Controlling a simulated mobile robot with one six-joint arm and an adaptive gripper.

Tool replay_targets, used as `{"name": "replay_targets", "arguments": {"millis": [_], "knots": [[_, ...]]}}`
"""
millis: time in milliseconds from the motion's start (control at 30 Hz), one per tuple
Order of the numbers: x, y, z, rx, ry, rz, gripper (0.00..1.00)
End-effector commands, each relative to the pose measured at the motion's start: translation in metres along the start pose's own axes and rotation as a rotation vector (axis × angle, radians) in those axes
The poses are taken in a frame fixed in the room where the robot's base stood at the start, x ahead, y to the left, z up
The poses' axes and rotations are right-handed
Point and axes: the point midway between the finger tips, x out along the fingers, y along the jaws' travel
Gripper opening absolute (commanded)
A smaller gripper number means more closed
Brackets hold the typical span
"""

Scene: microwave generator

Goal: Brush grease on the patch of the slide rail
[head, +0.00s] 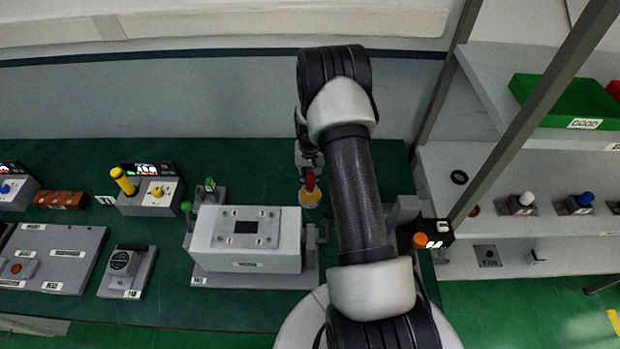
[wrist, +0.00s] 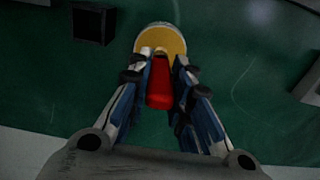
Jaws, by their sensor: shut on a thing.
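My gripper (wrist: 160,75) is shut on a red handle (wrist: 160,88), apparently the brush, which sits between its fingers in the wrist view. The red handle also shows in the head view (head: 309,181), below my wrist. A round yellow-topped pot (wrist: 158,39) with a pale rim lies at the far end of the handle. It also shows in the head view (head: 310,199), on the green bench. The brush tip is hidden, and I cannot tell whether it touches the yellow surface. I cannot make out the slide rail's patch for certain.
A white box unit (head: 245,265) on a grey base stands left of my arm. Further left are a yellow-handled device (head: 124,181) and a grey panel (head: 55,255). Grey shelves (head: 520,170) with a green bin (head: 560,100) stand right. A dark square box (wrist: 93,23) is near the pot.

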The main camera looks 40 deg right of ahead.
Motion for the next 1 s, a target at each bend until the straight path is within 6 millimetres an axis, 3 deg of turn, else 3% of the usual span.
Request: {"name": "replay_targets", "arguments": {"millis": [467,1000], "knots": [[0.001,0.0,0.002,0.0,-0.004,0.001,0.0],[-0.041,0.0,0.0,0.0,-0.001,0.0,0.0]]}}
